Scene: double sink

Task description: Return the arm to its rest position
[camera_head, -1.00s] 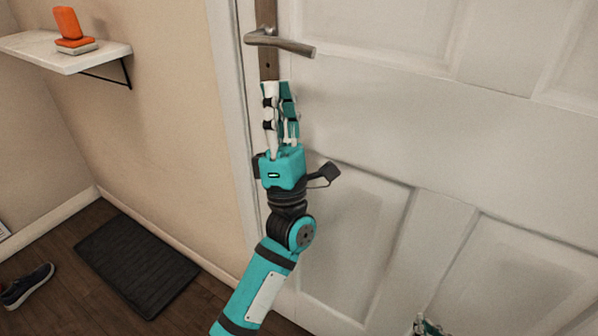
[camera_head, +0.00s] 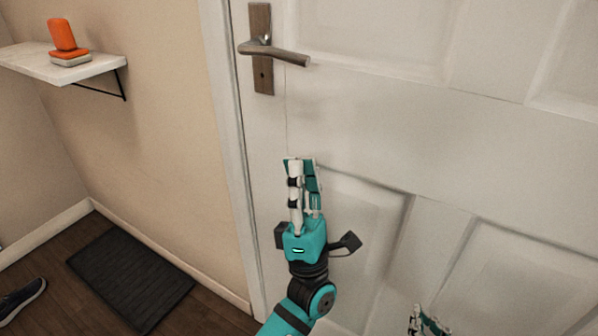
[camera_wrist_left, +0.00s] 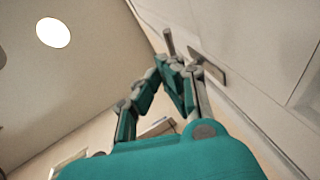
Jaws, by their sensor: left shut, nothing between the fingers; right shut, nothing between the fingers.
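My left gripper (camera_head: 299,162) is teal and white and points up in front of the white door (camera_head: 450,140). It is shut and empty, apart from the door handle (camera_head: 280,54), which is above it and slightly left. In the left wrist view the closed fingers (camera_wrist_left: 168,64) show, with the door handle (camera_wrist_left: 205,62) beyond them. My right gripper (camera_head: 428,312) shows only in part at the bottom edge of the head view, low in front of the door, shut and empty.
A white wall shelf (camera_head: 85,68) at upper left holds an orange object (camera_head: 62,36). A dark mat (camera_head: 130,275) lies on the wooden floor. A shoe (camera_head: 20,300) is at the lower left. The space left of the gripper, before the beige wall, is clear.

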